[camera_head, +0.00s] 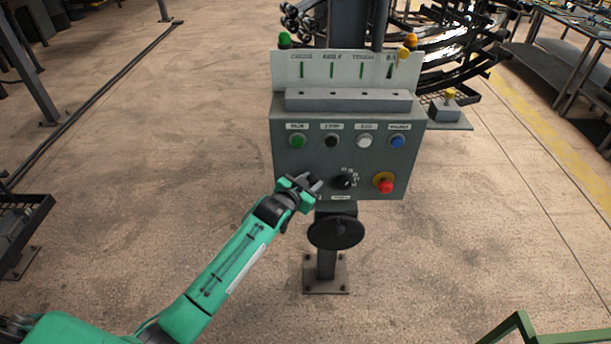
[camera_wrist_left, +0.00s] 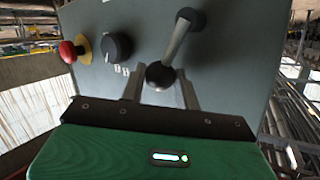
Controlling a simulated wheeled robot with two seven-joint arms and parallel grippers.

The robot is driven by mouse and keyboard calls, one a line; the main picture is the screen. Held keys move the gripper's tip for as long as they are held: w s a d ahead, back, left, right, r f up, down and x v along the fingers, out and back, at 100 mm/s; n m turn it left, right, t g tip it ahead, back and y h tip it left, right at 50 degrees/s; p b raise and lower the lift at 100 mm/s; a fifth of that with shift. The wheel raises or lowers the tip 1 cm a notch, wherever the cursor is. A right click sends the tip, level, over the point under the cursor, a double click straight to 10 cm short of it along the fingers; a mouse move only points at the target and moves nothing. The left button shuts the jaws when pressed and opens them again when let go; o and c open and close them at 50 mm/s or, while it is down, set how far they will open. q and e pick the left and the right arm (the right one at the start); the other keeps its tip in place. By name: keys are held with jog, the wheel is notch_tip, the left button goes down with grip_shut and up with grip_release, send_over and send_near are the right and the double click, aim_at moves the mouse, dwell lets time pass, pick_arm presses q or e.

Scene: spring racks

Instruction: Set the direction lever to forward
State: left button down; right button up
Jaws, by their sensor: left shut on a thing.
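The grey control box (camera_head: 345,160) stands on a post, and my left gripper (camera_head: 314,186) is at the lower left of its front face. The direction lever is hidden behind the gripper in the head view. In the left wrist view the lever (camera_wrist_left: 178,42) is a metal rod that slants from its pivot on the panel down-left to a black ball knob (camera_wrist_left: 160,75). The fingers of my left gripper (camera_wrist_left: 161,90) stand on both sides of the knob and are shut on it. My right gripper is not in view.
Beside the lever are a black rotary dial (camera_head: 342,182) and a red emergency stop (camera_head: 385,186) on yellow. Several push buttons (camera_head: 364,142) line the row above. A dark handwheel (camera_head: 336,232) sits just below the box.

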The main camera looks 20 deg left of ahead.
pick_arm(q)
jog(key=shift+w+d+m+p, duration=0.1)
jog(key=shift+d+m+p, duration=0.1)
jog(key=shift+m+p, duration=0.1)
jog(key=shift+d+g+y, duration=0.1)
jog(key=shift+g+y, duration=0.2)
jog(key=shift+f, duration=0.1)
jog(key=c, duration=1.3)
grip_release()
jog(key=b+v, duration=0.3)
jog(key=v, duration=1)
jog(key=shift+s+b, duration=0.3)
jog(key=shift+s, duration=0.05)
